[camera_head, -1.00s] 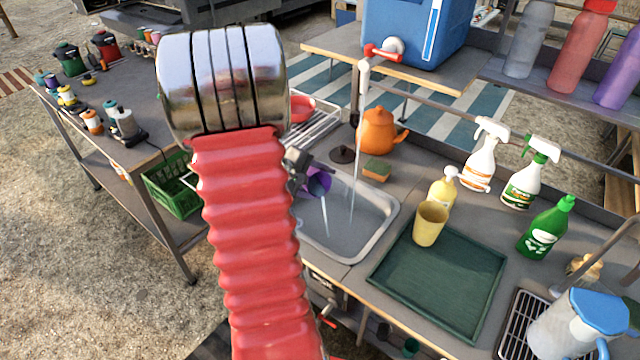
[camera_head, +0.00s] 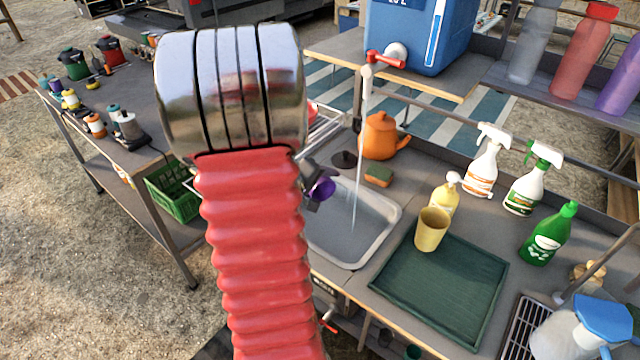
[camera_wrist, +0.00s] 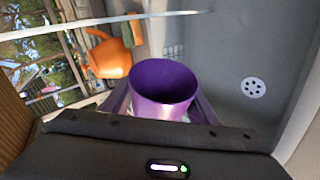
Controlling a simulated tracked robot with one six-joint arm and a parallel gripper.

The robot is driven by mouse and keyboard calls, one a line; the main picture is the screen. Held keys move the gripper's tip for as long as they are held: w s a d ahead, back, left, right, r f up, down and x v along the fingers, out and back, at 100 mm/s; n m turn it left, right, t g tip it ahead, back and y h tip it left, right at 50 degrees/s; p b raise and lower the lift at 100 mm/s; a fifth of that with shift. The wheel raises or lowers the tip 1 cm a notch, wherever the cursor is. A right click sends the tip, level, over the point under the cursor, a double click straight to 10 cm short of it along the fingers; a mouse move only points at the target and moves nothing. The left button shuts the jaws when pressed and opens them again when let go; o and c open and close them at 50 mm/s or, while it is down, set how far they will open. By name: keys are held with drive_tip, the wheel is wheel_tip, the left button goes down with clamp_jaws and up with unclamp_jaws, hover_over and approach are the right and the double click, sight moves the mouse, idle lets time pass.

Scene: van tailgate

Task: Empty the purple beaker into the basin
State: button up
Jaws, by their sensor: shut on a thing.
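The purple beaker (camera_head: 321,189) is at the left side of the basin (camera_head: 385,236), mostly hidden behind my red arm in the head view. In the wrist view the beaker (camera_wrist: 163,84) is held between the two fingers of my gripper (camera_wrist: 160,108), its open mouth in sight and its inside dark. I cannot tell whether liquid is left in it. No stream shows from its mouth now. The grey basin with its round drain (camera_wrist: 253,87) lies beyond the beaker in the wrist view.
An orange kettle (camera_head: 379,137), a sponge (camera_head: 378,175) and a dark disc (camera_head: 344,160) stand behind the basin. A green tray (camera_head: 440,285) with a yellow cup (camera_head: 432,229) is to its right. Spray bottles (camera_head: 486,160) and a green bottle (camera_head: 549,234) stand farther right.

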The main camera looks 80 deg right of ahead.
drive_tip(key=shift+r+y, duration=0.15)
drive_tip(key=shift+y, duration=0.15)
idle(0.4)
drive_tip(key=shift+r+n+g+y, duration=0.25)
drive_tip(key=shift+n+g+y, duration=0.25)
drive_tip(key=shift+y, duration=0.05)
drive_tip(key=shift+r+n+g+y, duration=0.2)
drive_tip(key=shift+n+g+y, duration=0.3)
drive_tip(key=shift+y, duration=0.05)
drive_tip(key=r+n+g+y, duration=0.1)
drive_tip(key=n+g+y, duration=0.1)
drive_tip(key=shift+r+g, duration=0.1)
drive_tip(key=shift+g, duration=0.2)
drive_tip(key=n+g+y, duration=0.1)
drive_tip(key=r+n+g+y, duration=0.1)
drive_tip(key=g, duration=0.1)
drive_tip(key=shift+r+n+y, duration=0.15)
drive_tip(key=shift+n+y, duration=0.15)
drive_tip(key=r+n+g+y, duration=0.1)
drive_tip(key=n+g, duration=0.1)
drive_tip(key=shift+r+g, duration=0.15)
drive_tip(key=shift+g, duration=0.25)
